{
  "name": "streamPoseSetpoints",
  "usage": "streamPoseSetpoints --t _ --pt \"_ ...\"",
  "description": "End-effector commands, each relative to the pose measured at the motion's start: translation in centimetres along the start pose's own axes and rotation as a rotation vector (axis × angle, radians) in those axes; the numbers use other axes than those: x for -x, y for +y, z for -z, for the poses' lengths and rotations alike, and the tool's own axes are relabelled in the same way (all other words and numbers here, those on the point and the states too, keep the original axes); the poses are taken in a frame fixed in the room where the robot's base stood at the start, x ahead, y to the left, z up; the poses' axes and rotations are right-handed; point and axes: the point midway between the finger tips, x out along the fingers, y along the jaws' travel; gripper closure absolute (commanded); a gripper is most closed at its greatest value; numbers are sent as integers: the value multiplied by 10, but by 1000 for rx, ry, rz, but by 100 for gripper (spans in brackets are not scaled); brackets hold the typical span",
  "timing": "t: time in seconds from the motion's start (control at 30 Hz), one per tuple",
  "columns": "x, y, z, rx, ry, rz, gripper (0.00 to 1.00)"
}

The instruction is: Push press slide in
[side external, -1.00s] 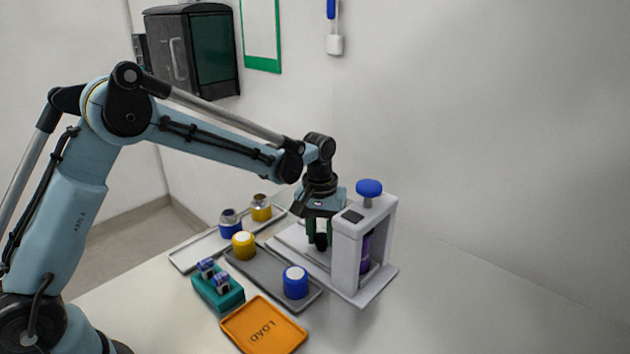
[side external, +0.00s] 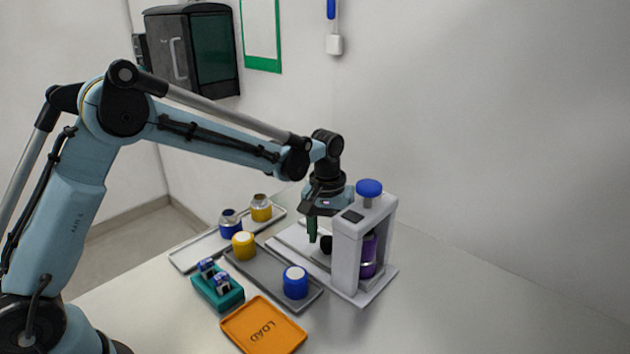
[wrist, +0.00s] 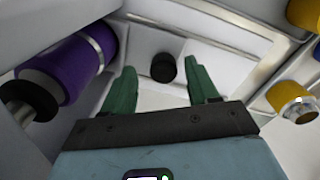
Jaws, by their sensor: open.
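The white press (side external: 347,250) stands on a pale base plate with a blue knob (side external: 369,188) on top. A purple cylinder (side external: 369,256) is inside its frame; it also shows in the wrist view (wrist: 70,68), with a silver band. A black slide knob (side external: 326,244) is at the press's left side. My gripper (side external: 318,232) points down beside the press, close to this knob. In the wrist view my green fingers (wrist: 162,70) are spread apart with the black knob (wrist: 163,68) showing between their tips. I cannot tell whether either finger touches it.
A grey tray (side external: 262,268) holds a yellow jar (side external: 243,246) and a blue jar (side external: 295,283). Behind it, a pale tray (side external: 188,257) holds two metal-necked jars. A teal holder (side external: 218,292) and an orange LOAD tray (side external: 264,325) are in front. The table right of the press is clear.

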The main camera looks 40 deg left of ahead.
Motion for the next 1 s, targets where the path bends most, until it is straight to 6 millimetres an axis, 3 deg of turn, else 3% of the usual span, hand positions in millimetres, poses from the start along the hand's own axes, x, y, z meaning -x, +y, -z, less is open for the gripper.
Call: streamPoseSetpoints --t 0.5,0.7,1.0 --pt "92 0 0 0 0 -1 41" --pt "108 0 0 -1 0 -1 41" --pt "111 0 0 -1 0 -2 41"
